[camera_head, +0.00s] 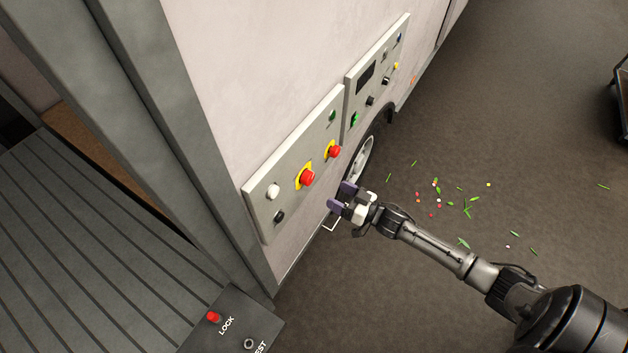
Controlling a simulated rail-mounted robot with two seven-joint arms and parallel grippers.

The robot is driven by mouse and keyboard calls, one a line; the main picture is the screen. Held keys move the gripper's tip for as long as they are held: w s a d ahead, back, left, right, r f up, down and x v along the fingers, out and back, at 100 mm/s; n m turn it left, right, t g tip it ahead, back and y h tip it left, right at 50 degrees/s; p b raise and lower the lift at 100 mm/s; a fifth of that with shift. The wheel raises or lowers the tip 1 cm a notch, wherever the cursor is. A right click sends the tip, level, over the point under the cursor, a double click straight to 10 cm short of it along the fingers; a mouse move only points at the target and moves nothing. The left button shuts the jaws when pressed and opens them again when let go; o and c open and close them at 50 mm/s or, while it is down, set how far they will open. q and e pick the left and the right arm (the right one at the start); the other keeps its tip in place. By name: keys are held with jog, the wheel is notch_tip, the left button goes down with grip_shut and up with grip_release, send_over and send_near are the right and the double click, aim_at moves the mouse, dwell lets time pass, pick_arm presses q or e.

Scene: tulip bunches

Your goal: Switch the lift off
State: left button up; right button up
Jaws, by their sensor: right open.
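A grey control panel (258,188) is on the pale wall. It carries a white button (273,191), a dark knob (279,216), two red mushroom buttons on yellow plates, one nearer (307,178) and one farther (334,152), and a green button (332,116). No readable label shows which one belongs to the lift. My right gripper (341,196) is open and empty, with purple fingertips pointing toward the wall, to the right of and below the nearer red button. It looks apart from the panel. My left gripper is out of view.
A second panel (376,78) with a dark display and several knobs sits farther along the wall, above a wheel (362,158). A dark box (235,322) with a red button marked LOCK is at the bottom. Petals and leaves litter the open floor (520,130).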

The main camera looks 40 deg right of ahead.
aim_at(311, 181)
jog(key=p+x, duration=0.1)
jog(key=x, duration=0.8)
jog(key=shift+w, duration=0.1)
jog(key=c, duration=0.9)
